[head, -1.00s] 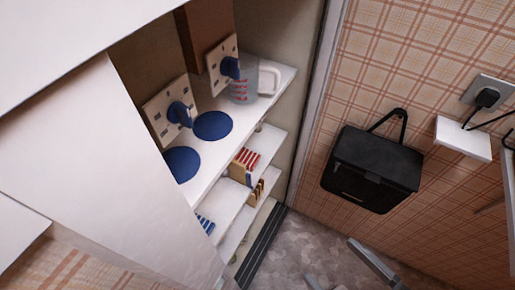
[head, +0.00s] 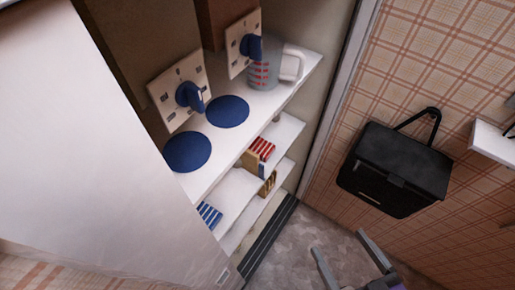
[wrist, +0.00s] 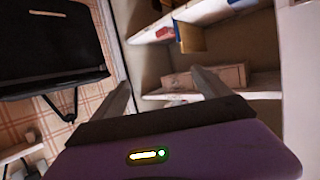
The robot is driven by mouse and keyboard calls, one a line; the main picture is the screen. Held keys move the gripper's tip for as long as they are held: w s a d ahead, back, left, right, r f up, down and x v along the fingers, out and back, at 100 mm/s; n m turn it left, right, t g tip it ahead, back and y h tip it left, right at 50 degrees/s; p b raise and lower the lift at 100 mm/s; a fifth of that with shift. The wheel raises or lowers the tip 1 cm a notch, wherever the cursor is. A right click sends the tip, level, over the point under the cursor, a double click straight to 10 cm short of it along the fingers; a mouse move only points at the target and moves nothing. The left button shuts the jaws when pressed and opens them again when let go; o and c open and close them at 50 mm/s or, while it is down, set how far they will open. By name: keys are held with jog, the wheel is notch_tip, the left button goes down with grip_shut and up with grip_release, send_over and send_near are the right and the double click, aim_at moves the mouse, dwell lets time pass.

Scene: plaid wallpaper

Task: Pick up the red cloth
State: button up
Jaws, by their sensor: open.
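A red-and-white striped item (head: 262,148), which looks like a folded red cloth, lies on a shelf inside the open cupboard in the head view. It sits at the right part of the shelf, below the blue discs. My gripper (head: 340,242) is open and empty at the lower right of the head view, over the floor and apart from the shelves. In the wrist view my open gripper (wrist: 160,80) points toward the cupboard shelves. A small red patch (wrist: 166,33) shows on a shelf there; I cannot tell whether it is the cloth.
A blue-striped item (head: 209,214) lies on a lower shelf. Two blue discs (head: 187,152) and a jug (head: 265,66) are on the upper surface. A white panel (head: 80,150) covers the cupboard's left side. A black bag (head: 395,168) hangs on the plaid wall. Floor (head: 315,225) is clear.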

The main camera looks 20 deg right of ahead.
jog(key=w+d+f+b, duration=0.2)
jog(key=w+f+b, duration=0.3)
jog(key=f, duration=0.4)
jog(key=n+y+b, duration=0.6)
jog(key=y+b, duration=0.3)
jog(key=b, duration=0.5)
send_near(262, 146)
jog(key=w, duration=0.1)
jog(key=w+a+f, duration=0.1)
jog(key=w, duration=0.1)
jog(key=shift+f+t, duration=0.35)
jog(key=shift+t, duration=0.05)
jog(key=shift+w+a+r+n+y+b, duration=0.15)
jog(key=shift+w+a+n+y+b, duration=0.2)
jog(key=shift+n+y+b, duration=0.25)
jog(key=shift+w+a+r+g, duration=0.15)
jog(key=shift+w+a+g, duration=0.15)
jog(key=shift+w, duration=0.1)
jog(key=shift+r+x, duration=0.1)
jog(key=shift+x, duration=1.6)
jog(key=shift+r+x, duration=0.15)
jog(key=shift+x, duration=1.55)
jog(key=shift+f, duration=0.2)
jog(key=c, duration=1.5)
